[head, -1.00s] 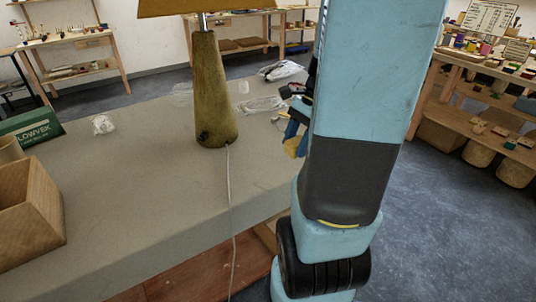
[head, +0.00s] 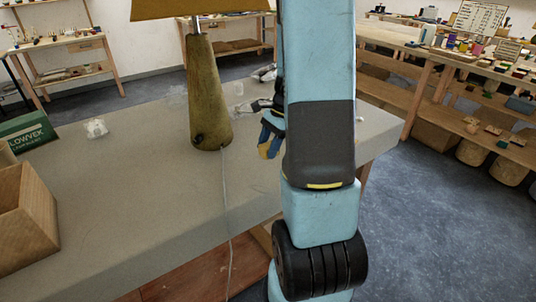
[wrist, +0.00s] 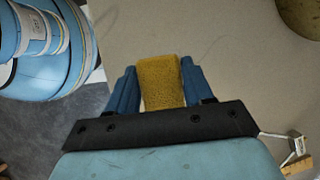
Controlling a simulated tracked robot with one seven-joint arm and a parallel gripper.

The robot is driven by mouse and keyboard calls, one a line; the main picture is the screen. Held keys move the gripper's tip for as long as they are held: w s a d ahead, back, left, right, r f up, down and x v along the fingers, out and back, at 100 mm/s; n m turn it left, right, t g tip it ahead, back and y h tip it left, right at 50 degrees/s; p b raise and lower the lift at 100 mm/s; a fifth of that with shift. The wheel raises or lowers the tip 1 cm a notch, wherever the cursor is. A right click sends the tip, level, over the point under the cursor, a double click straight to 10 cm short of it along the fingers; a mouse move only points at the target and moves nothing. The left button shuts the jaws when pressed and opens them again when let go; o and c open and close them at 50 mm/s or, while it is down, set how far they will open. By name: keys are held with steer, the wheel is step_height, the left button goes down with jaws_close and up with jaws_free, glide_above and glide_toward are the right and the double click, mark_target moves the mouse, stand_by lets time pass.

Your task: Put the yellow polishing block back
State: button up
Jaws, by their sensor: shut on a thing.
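The yellow polishing block (wrist: 160,82) is between the two blue fingers of my gripper (wrist: 160,88) in the wrist view. The fingers are shut on its sides, and the grey tabletop lies behind it. In the head view my gripper (head: 269,138) is just left of my arm and right of the lamp base, and a bit of the yellow block (head: 264,151) shows at its fingertips. Most of the gripper is hidden behind my arm there. I cannot tell the gap between block and table.
The grey table (head: 130,200) carries a lamp with a tapered base (head: 209,95) and a cord running to the front edge. A wooden box (head: 25,215) and a green box (head: 25,131) stand at left. Crumpled clear plastic (head: 96,128) lies near them. Mid-left tabletop is clear.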

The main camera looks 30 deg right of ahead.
steer(key=shift+w+f, duration=0.4)
steer(key=shift+f, duration=1.65)
steer(key=o, duration=1.1)
steer(key=v, duration=1.2)
steer(key=s+a+r+n+t+h, duration=0.1)
steer(key=s+a+r+n, duration=0.25)
steer(key=a+r, duration=0.25)
steer(key=s+a+r+n+t+h, duration=0.1)
steer(key=s+a+r+n+h, duration=0.1)
steer(key=a+r+n, duration=0.35)
steer(key=s+a+r+n+t+h, duration=0.1)
steer(key=s+a+r+n+t, duration=0.2)
steer(key=s+a+r+n, duration=0.3)
steer(key=s+a+n, duration=0.2)
steer(key=s, duration=0.3)
steer(key=shift+s+a+n+t+h, duration=0.3)
steer(key=shift+s+a+t+h, duration=0.05)
steer(key=shift+s+t+h, duration=0.05)
